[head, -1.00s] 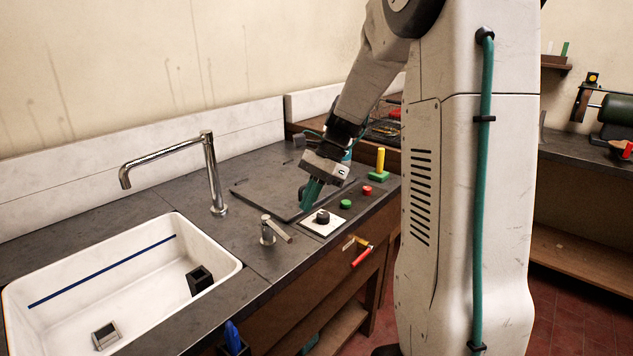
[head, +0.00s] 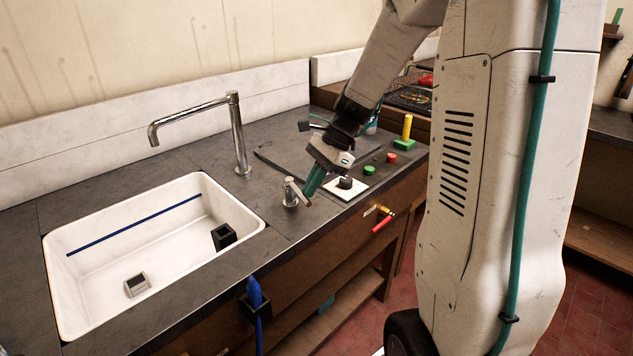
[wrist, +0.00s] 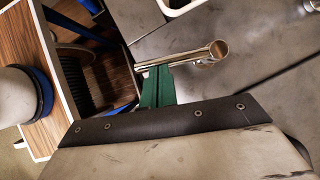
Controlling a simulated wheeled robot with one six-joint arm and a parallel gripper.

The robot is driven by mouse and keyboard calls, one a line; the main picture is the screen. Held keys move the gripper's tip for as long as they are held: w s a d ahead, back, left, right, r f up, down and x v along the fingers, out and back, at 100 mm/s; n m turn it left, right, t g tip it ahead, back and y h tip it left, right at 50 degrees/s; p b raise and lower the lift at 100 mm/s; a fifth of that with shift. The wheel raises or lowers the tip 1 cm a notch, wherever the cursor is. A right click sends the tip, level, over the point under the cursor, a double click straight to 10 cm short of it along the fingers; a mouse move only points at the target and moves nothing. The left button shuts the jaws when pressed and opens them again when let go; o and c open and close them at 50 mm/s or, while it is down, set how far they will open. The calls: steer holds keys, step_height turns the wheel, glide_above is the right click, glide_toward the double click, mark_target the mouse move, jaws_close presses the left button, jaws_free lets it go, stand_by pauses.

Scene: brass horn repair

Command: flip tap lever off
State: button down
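The tap lever (head: 299,192) is a short chrome bar on a round post, standing on the dark counter right of the sink. In the wrist view, the lever (wrist: 175,60) reaches left from its round hub. My gripper (head: 309,191) is tilted down beside the lever's free end. Its green fingertips look closed together and empty. In the wrist view, the fingertips (wrist: 157,76) are at or very close to the lever's side; I cannot tell whether they touch. The chrome spout (head: 238,135) stands behind the lever.
The white sink (head: 150,294) lies to the left, with a dark block (head: 223,236) and a grey block (head: 137,285) inside. A white plate with a black knob (head: 346,183), a green button (head: 369,170) and a red button (head: 391,158) sit right of my gripper.

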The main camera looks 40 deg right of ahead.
steer(key=shift+s+a+f, duration=0.15)
steer(key=shift+a+f, duration=0.05)
steer(key=w+d+f+v, duration=0.1)
steer(key=d+v, duration=0.1)
steer(key=v, duration=1.1)
steer(key=shift+s+d+r, duration=0.15)
steer(key=shift+s+r, duration=0.15)
steer(key=shift+s, duration=0.1)
steer(key=s+a+n+h, duration=0.3)
steer(key=s+a+n, duration=0.5)
steer(key=s, duration=0.3)
steer(key=s+a+n+h, duration=0.3)
steer(key=s+a+n, duration=0.6)
steer(key=s+n, duration=0.2)
steer(key=shift+s+f+t, duration=0.2)
steer(key=shift+s+t, duration=0.05)
steer(key=shift+t, duration=0.05)
